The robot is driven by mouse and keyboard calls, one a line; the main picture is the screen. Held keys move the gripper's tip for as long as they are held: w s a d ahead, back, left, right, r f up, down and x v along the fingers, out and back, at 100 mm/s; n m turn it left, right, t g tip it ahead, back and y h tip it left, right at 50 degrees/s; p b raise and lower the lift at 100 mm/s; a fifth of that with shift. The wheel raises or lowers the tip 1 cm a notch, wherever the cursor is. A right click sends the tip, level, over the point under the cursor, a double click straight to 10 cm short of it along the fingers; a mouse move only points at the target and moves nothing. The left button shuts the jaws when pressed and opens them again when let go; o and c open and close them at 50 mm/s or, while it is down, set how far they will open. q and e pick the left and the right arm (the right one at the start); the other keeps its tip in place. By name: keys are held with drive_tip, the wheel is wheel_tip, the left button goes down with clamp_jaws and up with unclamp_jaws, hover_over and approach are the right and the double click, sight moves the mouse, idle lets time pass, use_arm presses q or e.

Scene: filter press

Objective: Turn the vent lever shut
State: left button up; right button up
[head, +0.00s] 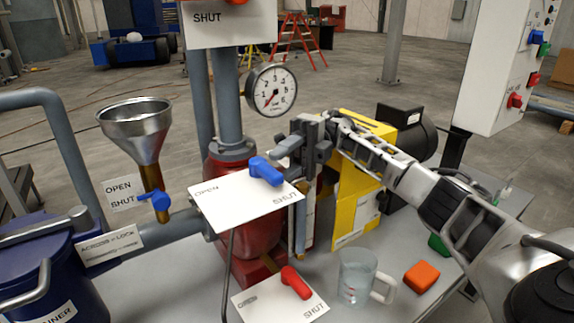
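A blue lever (266,171) sits on a white plate (226,203) marked OPEN at its left and SHUT at its right. A red lever (295,281) sits on a lower plate (262,305), also marked OPEN and SHUT, and lies nearer its SHUT side. A small blue valve lever (156,203) is under the funnel beside another OPEN/SHUT label. I cannot tell which of these is the vent lever. My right gripper (294,146) is just behind and right of the blue lever on the upper plate, apparently clear of it. Its finger opening is unclear. My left gripper is out of view.
A pressure gauge (271,90) and a funnel (138,127) stand behind and left. A yellow pump unit (357,190) stands under my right arm. A clear mug (357,276) and an orange block (421,276) are on the grey table (395,246). A control box (502,70) hangs at right.

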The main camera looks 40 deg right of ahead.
use_arm(q)
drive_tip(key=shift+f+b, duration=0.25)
drive_tip(key=shift+b, duration=0.15)
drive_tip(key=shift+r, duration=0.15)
use_arm(e)
drive_tip(key=shift+v, duration=1.1)
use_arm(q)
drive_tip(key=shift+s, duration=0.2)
use_arm(e)
drive_tip(key=shift+s, duration=0.1)
